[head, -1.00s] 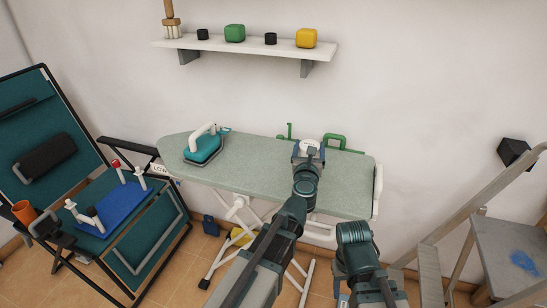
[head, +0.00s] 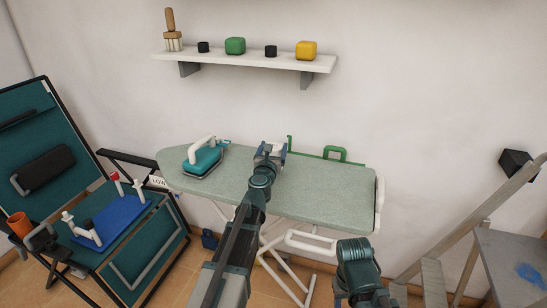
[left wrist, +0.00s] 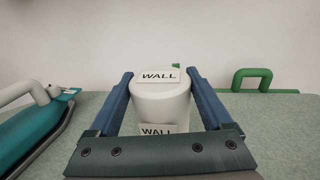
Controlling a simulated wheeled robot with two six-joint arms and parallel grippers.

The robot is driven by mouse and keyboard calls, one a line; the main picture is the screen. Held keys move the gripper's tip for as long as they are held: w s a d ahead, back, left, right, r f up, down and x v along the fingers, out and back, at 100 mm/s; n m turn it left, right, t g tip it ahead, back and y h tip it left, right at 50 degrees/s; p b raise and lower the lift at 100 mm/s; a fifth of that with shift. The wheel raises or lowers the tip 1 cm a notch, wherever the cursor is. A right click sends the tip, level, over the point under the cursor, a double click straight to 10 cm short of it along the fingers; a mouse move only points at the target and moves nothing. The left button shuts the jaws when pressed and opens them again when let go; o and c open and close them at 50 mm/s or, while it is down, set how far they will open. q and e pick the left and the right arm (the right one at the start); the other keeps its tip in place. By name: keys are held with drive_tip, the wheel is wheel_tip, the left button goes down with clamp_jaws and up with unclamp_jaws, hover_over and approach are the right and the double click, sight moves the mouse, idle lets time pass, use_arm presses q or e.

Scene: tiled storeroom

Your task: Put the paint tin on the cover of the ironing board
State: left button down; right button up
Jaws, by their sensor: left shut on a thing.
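The paint tin (left wrist: 160,102) is a white cylinder with "WALL" labels on its lid and side. It stands upright between the blue fingers of my left gripper (left wrist: 160,98) in the left wrist view, which is shut on it. In the head view my left gripper (head: 270,150) is over the far middle part of the ironing board's grey-green cover (head: 325,190) and mostly hides the tin. I cannot tell whether the tin's base touches the cover.
A teal iron (head: 203,160) stands on the board's left part. Green bent pipes (head: 335,154) show along its far edge. The cover's right part is bare. A loaded folding chair (head: 110,215) is at the left, a step ladder (head: 480,230) at the right.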

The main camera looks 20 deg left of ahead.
use_arm(q)
wheel_tip(320, 180, down, 4)
drive_tip(key=b, duration=0.3)
drive_tip(key=shift+r, duration=0.35)
unclamp_jaws()
